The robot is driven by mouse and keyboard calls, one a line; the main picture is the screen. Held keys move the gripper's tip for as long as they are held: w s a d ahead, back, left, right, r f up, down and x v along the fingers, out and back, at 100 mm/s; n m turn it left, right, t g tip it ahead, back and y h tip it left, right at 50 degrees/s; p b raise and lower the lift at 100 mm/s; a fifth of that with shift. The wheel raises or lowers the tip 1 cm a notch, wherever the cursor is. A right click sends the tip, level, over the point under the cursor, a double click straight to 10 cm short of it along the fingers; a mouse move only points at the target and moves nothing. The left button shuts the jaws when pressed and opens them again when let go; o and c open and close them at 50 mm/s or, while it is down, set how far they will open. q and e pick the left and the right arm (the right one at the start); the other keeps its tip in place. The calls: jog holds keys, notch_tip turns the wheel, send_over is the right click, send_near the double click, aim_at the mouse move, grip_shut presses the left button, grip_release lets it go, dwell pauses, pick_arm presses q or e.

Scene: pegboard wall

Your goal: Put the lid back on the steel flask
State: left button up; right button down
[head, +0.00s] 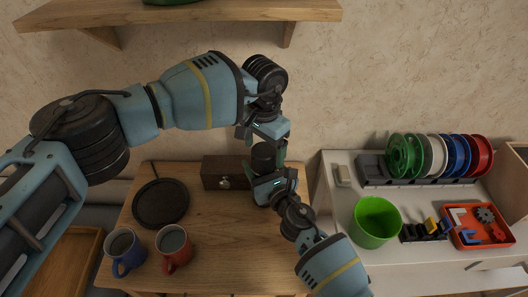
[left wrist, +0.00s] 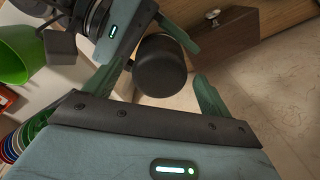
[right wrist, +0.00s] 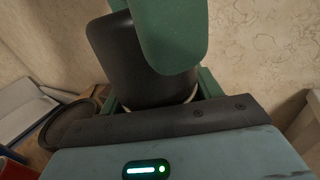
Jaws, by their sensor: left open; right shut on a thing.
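A dark, round-topped cylinder that looks like the lid (head: 263,157) stands upright above my right gripper (head: 271,184), in the middle of the head view. In the right wrist view the lid (right wrist: 143,65) is above a thin pale rim, apparently the steel flask (right wrist: 191,94). The right gripper is shut on the flask, whose body is mostly hidden. I cannot tell whether the lid is fully seated. My left gripper (head: 263,135) is open just above. In the left wrist view its fingers are on either side of the lid (left wrist: 160,68), apparently apart from it.
A dark wooden box (head: 222,172) stands behind on the wooden table (head: 215,240). A black round plate (head: 160,203), a blue mug (head: 123,252) and a red mug (head: 174,248) are at left. A green bucket (head: 375,222) is at right. A shelf (head: 190,14) hangs above.

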pick_arm(q)
notch_tip(320, 180, up, 2)
jog(key=shift+r, duration=0.1)
jog(key=shift+c, duration=0.3)
